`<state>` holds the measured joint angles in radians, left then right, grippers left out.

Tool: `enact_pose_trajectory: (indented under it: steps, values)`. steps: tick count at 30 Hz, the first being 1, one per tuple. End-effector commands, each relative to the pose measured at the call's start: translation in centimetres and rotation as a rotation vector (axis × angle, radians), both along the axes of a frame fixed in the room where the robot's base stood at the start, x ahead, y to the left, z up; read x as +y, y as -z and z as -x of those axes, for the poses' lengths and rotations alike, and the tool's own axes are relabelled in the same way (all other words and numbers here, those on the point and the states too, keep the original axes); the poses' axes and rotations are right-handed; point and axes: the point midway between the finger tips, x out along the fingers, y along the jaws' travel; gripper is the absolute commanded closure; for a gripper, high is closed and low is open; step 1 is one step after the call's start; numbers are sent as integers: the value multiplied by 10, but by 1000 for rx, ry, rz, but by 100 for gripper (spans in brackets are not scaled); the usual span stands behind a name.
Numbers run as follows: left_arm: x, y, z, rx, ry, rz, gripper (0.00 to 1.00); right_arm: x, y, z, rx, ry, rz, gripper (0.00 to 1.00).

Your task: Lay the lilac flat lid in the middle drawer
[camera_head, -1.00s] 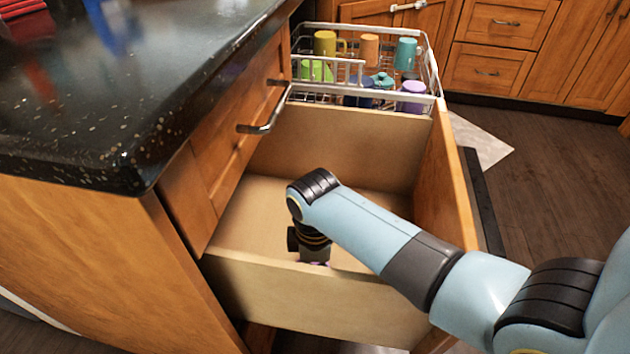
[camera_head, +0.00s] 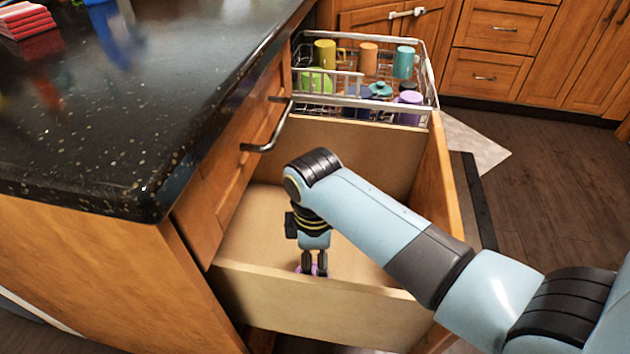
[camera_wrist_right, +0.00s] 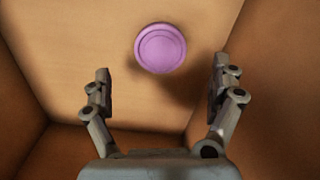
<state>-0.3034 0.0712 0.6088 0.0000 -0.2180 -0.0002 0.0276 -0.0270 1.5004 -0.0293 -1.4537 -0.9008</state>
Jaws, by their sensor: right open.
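The lilac flat lid (camera_wrist_right: 160,48) lies flat on the floor of the open drawer in the right wrist view, ahead of the fingertips. A sliver of the lid (camera_head: 313,269) shows behind my right gripper's fingers in the head view. My right gripper (camera_head: 314,264) points down inside the drawer. In the right wrist view its fingers (camera_wrist_right: 161,75) are spread and empty, with the lid apart from both. The drawer (camera_head: 320,302) is pulled out, and its floor is otherwise bare where visible. My left gripper is not in view.
A white wire rack (camera_head: 362,102) with several colored mugs stands beyond the drawer. The dark countertop (camera_head: 110,130) and a cabinet front with a bar handle (camera_head: 270,128) are to the left. Wooden floor (camera_head: 560,180) is open to the right.

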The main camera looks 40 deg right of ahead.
Motion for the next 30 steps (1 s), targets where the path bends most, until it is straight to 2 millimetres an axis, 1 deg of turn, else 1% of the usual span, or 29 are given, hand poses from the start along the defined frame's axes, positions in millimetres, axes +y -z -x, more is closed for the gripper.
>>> enact_pose_trajectory:
  steps: [1, 3, 6, 9, 13, 27, 29, 30]
  values:
    - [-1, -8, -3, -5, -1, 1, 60, 0, -16, -1, -4, 0, 0, 7]
    - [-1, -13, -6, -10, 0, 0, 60, 0, -28, 0, -3, 0, 0, 7]
    - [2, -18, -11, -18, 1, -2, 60, 0, -41, 0, -1, 0, 0, 7]
    - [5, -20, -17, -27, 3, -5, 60, 0, -49, 0, 0, 0, 0, 7]
    - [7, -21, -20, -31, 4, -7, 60, 0, -51, 0, 1, 0, 0, 7]
    - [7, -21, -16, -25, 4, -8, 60, 0, -50, 0, 1, 0, -1, 7]
    - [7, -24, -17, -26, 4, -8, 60, 0, -54, 0, -1, 0, -1, 7]
    - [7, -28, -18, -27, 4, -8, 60, 0, -60, -1, -4, 0, 0, 7]
